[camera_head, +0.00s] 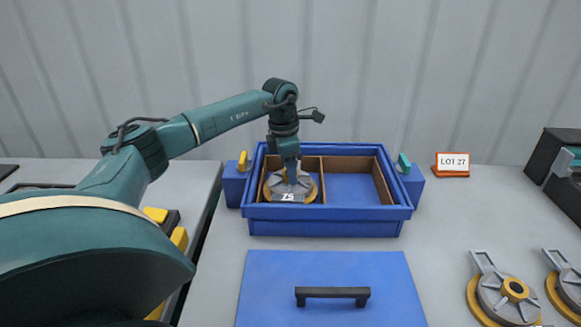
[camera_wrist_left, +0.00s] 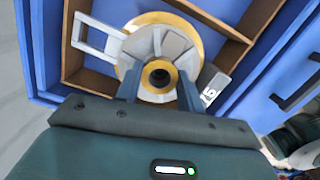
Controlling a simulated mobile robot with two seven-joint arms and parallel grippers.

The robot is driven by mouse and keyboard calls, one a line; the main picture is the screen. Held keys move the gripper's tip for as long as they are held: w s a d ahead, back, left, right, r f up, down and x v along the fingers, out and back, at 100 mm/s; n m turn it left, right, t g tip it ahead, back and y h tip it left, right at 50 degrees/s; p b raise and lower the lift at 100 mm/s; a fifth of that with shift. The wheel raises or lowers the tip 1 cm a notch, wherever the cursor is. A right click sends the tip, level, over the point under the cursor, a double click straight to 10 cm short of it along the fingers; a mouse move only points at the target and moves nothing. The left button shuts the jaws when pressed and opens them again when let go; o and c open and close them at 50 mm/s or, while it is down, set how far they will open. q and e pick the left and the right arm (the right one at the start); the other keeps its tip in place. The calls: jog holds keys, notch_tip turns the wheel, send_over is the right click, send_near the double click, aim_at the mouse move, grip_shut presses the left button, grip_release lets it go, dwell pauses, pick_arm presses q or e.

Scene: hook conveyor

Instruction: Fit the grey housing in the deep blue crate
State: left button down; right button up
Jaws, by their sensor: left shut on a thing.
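The grey housing (camera_head: 276,187) is a round grey disc with ribs, a yellow rim and a label reading 15. It is in the left compartment of the deep blue crate (camera_head: 325,227). In the left wrist view the housing (camera_wrist_left: 143,50) shows a grey loop handle at its left, lying across the wooden frame near the crate (camera_wrist_left: 48,55) wall. My left gripper (camera_head: 291,177) points down into that compartment and is shut on the housing's central hub; the fingers also show in the left wrist view (camera_wrist_left: 158,92). Whether the housing rests on the crate floor is hard to tell.
The crate's right compartment (camera_head: 352,188) is empty. A blue lid (camera_head: 325,270) with a black handle lies in front. Two similar housings (camera_head: 505,297) (camera_head: 567,285) are at the right. A LOT 27 sign (camera_head: 452,163) stands behind. The table between crate and housings is clear.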

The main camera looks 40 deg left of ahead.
aim_at(284, 173)
pick_arm(q)
jog(key=shift+f+b, duration=0.7)
jog(key=shift+f, duration=0.6)
pick_arm(e)
jog(key=shift+f, duration=0.4)
pick_arm(q)
jog(key=c, duration=1)
grip_release()
jog(key=shift+c, duration=0.2)
jog(key=shift+o, duration=1.2)
pick_arm(e)
jog(key=shift+a+r, duration=0.1)
pick_arm(q)
jog(key=shift+r, duration=0.65)
notch_tip(284, 173, up, 12)
jog(key=s+a, duration=0.1)
pick_arm(e)
jog(key=shift+w+a+r+y, duration=0.15)
jog(key=shift+a+r+y, duration=0.15)
jog(key=shift+a+r, duration=0.3)
pick_arm(q)
jog(key=shift+s, duration=0.1)
pick_arm(e)
jog(key=shift+d, duration=0.15)
